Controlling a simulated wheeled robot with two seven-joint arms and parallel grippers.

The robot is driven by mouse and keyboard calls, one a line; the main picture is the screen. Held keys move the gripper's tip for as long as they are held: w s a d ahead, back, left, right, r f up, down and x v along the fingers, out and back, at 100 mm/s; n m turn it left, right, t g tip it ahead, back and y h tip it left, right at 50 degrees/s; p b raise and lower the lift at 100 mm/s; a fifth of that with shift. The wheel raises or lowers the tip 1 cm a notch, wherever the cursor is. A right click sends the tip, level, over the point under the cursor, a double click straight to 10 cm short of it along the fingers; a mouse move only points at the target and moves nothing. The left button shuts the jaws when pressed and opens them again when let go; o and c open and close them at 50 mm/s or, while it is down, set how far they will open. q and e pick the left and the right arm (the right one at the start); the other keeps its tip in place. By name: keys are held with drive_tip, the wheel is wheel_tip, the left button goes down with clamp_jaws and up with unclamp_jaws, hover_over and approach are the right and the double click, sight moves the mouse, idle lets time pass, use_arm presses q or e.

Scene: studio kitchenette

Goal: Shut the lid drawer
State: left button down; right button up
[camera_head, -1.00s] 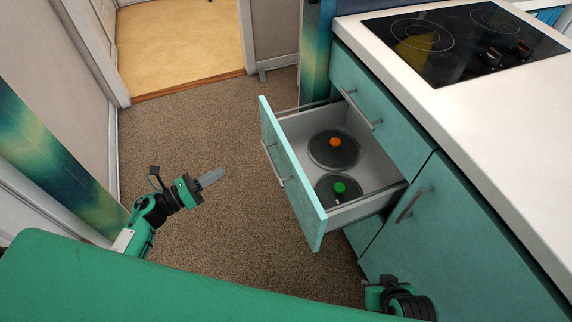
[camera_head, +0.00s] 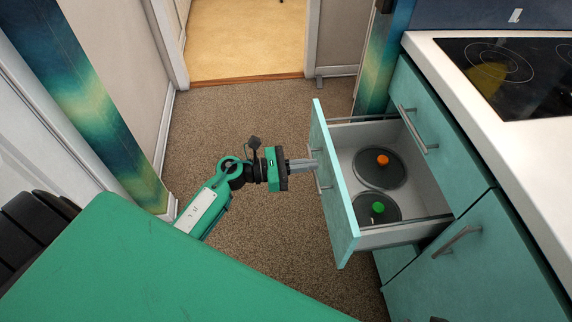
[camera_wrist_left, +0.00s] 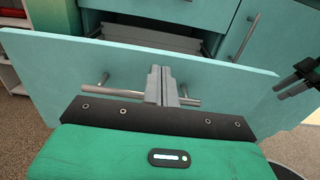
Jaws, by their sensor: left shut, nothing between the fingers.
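The lid drawer (camera_head: 340,205) stands pulled out from the teal cabinet, its front facing left. Inside lie two dark round lids, one with an orange knob (camera_head: 383,160) and one with a green knob (camera_head: 378,208). My left gripper (camera_head: 314,164) is shut and empty, its fingertips at the outer face of the drawer front, by the bar handle (camera_head: 322,184). In the left wrist view the closed fingers (camera_wrist_left: 160,72) overlap the middle of the handle (camera_wrist_left: 125,93); I cannot tell whether they touch. What looks like my right gripper (camera_wrist_left: 292,84) shows partly at the right edge there.
A closed drawer (camera_head: 425,125) and a closed cabinet door (camera_head: 460,260) with bar handles flank the open drawer. Above is a white counter (camera_head: 520,150) with a black cooktop (camera_head: 500,75). The carpet (camera_head: 240,120) left of the drawer is clear.

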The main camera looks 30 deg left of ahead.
sight(331, 162)
use_arm(q)
drive_tip(key=shift+x, duration=1.6)
use_arm(e)
drive_tip(key=shift+s+d+r+g, duration=0.1)
drive_tip(key=shift+s+d+g, duration=0.15)
drive_tip(key=shift+d+g, duration=0.05)
